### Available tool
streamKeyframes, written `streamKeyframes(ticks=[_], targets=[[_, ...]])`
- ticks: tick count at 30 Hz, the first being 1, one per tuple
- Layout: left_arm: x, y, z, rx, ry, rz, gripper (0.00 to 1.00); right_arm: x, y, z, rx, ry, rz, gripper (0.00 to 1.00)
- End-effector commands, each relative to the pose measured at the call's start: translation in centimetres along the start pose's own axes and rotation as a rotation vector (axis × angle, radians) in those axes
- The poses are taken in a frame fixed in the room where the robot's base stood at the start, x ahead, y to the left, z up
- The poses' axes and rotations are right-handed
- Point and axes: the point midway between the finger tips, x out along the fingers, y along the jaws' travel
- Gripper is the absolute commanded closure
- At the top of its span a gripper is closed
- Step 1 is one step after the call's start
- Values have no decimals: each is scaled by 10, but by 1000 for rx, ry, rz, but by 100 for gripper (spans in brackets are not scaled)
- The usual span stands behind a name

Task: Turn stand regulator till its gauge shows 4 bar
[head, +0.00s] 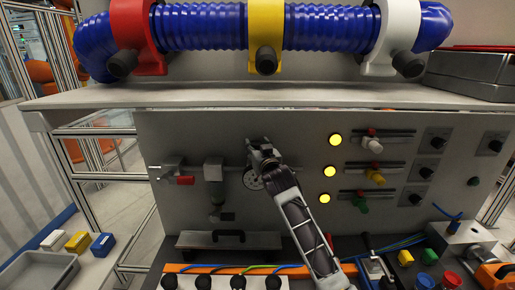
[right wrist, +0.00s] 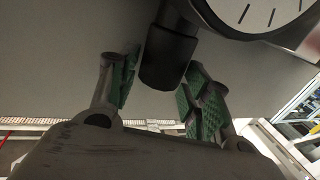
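The stand regulator's round white gauge (head: 252,181) is on the grey panel in the head view, partly covered by my right arm. Its dial edge with black ticks (right wrist: 268,12) shows at the top right of the right wrist view; no needle or reading can be made out. A black cylindrical regulator knob (right wrist: 168,58) hangs between the fingers of my right gripper (right wrist: 160,92) in that view. The green-padded fingers are spread on either side of the knob; I cannot tell whether they touch it. In the head view my right gripper (head: 262,155) hides the knob. My left gripper is not seen.
A red-handled valve (head: 178,178) and a grey filter unit (head: 214,178) are left of the gauge. Yellow lamps (head: 330,170) and coloured slide valves (head: 372,146) are to the right. A shelf (head: 200,97) with a blue hose (head: 205,28) juts out above.

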Motion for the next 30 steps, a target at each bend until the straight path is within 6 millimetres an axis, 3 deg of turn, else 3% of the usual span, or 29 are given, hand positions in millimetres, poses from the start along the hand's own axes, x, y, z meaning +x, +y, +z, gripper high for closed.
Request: streamKeyframes(ticks=[1,6,30], targets=[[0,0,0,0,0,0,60,0,0,0,0,0,0,63],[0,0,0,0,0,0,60,0,0,0,0,0,0,83],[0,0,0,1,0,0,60,0,3,0,-3,0,-100,83]])
